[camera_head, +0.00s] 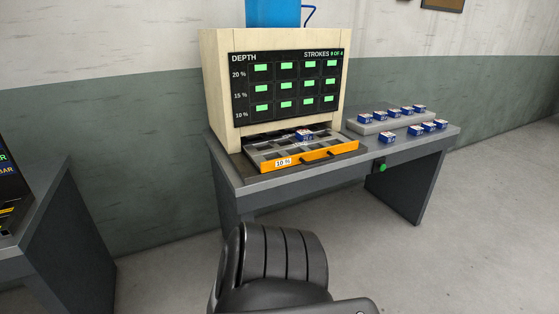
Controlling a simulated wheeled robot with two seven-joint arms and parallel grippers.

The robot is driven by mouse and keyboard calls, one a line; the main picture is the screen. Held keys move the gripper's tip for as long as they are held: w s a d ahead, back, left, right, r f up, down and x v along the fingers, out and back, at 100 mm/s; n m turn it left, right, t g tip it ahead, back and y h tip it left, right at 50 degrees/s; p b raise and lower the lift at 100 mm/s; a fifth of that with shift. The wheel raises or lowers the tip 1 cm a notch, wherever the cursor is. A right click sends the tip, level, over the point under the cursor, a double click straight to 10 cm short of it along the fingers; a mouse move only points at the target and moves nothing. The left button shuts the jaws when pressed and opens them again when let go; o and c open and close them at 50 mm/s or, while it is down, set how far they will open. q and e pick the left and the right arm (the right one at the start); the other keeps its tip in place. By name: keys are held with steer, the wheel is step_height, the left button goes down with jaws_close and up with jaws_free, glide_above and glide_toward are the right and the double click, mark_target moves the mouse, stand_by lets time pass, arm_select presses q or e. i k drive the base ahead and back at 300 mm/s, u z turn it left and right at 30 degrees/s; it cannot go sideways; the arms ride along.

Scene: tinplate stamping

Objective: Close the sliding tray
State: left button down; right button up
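The sliding tray (262,163) sticks out of the opening at the foot of the cream press (222,85), so it stands open. It has an orange front with a dark handle (317,155) and a white "10 %" label (283,162). Its inside is split into grey compartments. A blue and white box (304,135) sits in the tray towards the back, right of its middle. The rear of the tray is hidden in the press. Neither of my grippers is in view.
The press stands on a grey table (232,177). A grey raised block (362,128) at right bears several blue boxes, with more boxes in front of it. Another table (50,210) stands at left.

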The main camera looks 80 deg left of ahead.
mark_target(270, 151)
steer(key=u, duration=0.55)
steer(key=i, duration=2)
steer(key=u, duration=1.65)
steer(key=i, duration=1)
steer(key=u, duration=1.3)
steer(key=i, duration=0.25)
steer(key=u, duration=0.25)
